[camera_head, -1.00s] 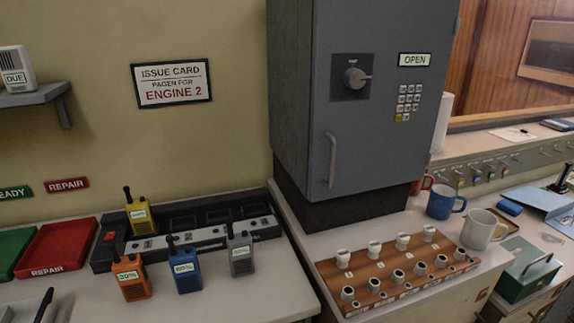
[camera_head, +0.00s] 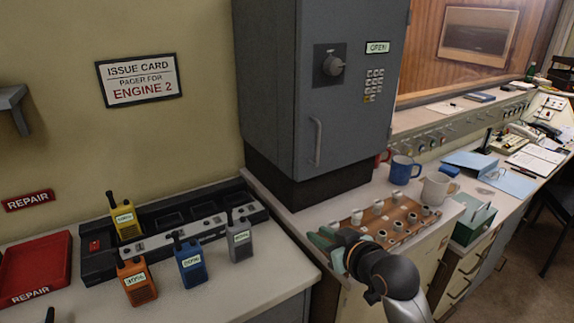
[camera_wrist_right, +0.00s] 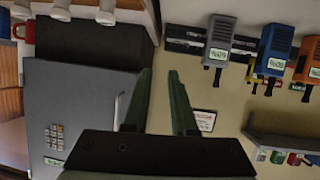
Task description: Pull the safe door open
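The grey safe's door (camera_head: 350,115) looks shut, flush with the body. It has an upright bar handle (camera_head: 316,142), a dial (camera_head: 333,66), a keypad (camera_head: 373,85) and a sign (camera_head: 377,47) reading OPEN. My right gripper (camera_head: 328,248) is below the handle, in front of the safe's base, apart from it. In the right wrist view, turned upside down, my right gripper (camera_wrist_right: 160,100) has its two green fingers spread with nothing between them. The door (camera_wrist_right: 75,110) and pale handle (camera_wrist_right: 117,108) are beside the fingers. I cannot make out my left gripper.
A wooden rack (camera_head: 405,218) of white pieces sits right beside my right gripper. A blue mug (camera_head: 404,171) and a white mug (camera_head: 436,188) stand behind it. Several radios, one orange (camera_head: 136,281), and a red tray (camera_head: 35,265) are on the left counter.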

